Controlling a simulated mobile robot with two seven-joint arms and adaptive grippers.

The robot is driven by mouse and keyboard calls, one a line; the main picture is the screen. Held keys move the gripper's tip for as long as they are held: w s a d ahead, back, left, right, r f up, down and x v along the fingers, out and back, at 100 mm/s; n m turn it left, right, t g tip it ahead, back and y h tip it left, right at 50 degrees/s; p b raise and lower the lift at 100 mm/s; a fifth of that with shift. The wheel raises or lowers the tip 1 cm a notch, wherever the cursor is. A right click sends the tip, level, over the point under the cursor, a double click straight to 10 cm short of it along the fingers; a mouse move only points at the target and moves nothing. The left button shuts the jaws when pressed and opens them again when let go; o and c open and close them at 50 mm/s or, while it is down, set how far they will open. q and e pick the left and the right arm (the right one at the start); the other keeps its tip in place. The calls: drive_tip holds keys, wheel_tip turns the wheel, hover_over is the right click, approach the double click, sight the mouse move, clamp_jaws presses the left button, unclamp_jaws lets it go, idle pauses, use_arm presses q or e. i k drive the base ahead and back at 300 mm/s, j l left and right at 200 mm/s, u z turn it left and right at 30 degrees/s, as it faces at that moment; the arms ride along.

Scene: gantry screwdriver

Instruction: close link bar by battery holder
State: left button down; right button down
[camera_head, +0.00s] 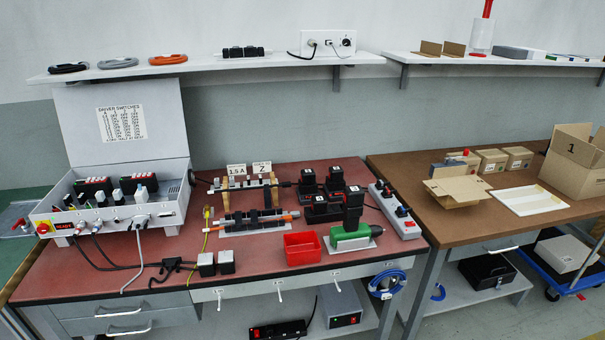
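Neither of my grippers shows in the head view. Several black battery packs with red marks (308,180) stand on the red bench top right of centre, in or beside dark holders. I cannot clearly tell the battery holder from the packs. Left of them is a wooden-ended rack (243,190) under two small signs, "1.5 A" and "Z". In front of it, a dark bar assembly with orange rods (258,219) lies on a pale plate. The link bar is too small to single out, and whether it is open or closed cannot be told.
An open control box (110,200) with cables stands at the left. A red bin (302,248), a green-and-black tool (351,236) and a power strip (395,208) crowd the right. A brown table (440,228) adjoins.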

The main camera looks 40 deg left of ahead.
sight(267, 190)
drive_tip(key=u, duration=1.55)
